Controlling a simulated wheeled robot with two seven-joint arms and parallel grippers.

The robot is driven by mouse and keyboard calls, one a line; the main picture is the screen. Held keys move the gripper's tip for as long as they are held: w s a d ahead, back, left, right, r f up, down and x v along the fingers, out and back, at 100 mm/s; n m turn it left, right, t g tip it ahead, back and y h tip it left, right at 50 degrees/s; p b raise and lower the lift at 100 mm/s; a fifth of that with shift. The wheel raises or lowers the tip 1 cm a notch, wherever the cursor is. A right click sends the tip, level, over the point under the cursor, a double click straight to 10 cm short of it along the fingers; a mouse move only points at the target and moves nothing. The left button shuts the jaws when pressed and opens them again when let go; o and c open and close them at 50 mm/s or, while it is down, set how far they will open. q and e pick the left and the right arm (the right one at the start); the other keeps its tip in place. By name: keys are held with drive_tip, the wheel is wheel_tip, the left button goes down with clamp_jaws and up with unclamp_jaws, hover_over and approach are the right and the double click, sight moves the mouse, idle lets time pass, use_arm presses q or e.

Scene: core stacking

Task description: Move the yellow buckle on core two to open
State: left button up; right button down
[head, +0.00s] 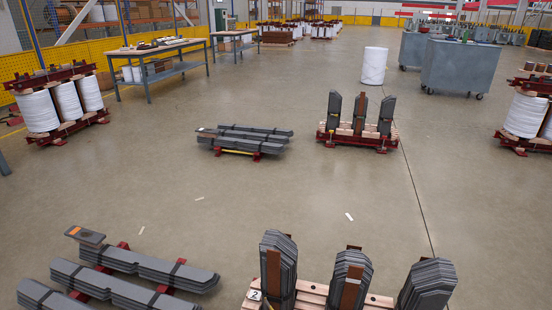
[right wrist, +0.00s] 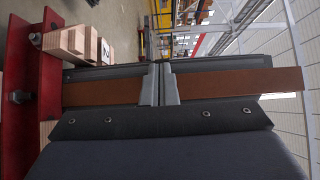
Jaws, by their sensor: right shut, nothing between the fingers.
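Core two stands at the bottom of the head view, with several stepped dark steel legs, among them a middle leg (head: 350,280), on a pale wooden base. A white label with a 2 (head: 255,295) marks it. In the right wrist view the label (right wrist: 104,51) shows sideways beside the wooden blocks (right wrist: 68,41). My right gripper (right wrist: 160,68) is shut and empty, in front of a brown strip (right wrist: 235,86) on a dark leg; I cannot tell whether it touches. My left gripper is in no view.
A red beam (right wrist: 38,90) stands at the left of the right wrist view. Flat lamination stacks (head: 130,285) lie at the lower left of the head view. Another core (head: 360,135) stands farther back. The floor between is mostly clear.

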drive_tip(key=shift+a, duration=0.25)
drive_tip(key=shift+w+a, duration=0.2)
drive_tip(key=shift+a, duration=0.65)
drive_tip(key=shift+a, duration=0.1)
drive_tip(key=shift+w+a+b, duration=0.35)
drive_tip(key=shift+w+a, duration=0.1)
drive_tip(key=shift+a, duration=0.25)
drive_tip(key=c, duration=1.6)
unclamp_jaws()
drive_tip(key=shift+c, duration=0.2)
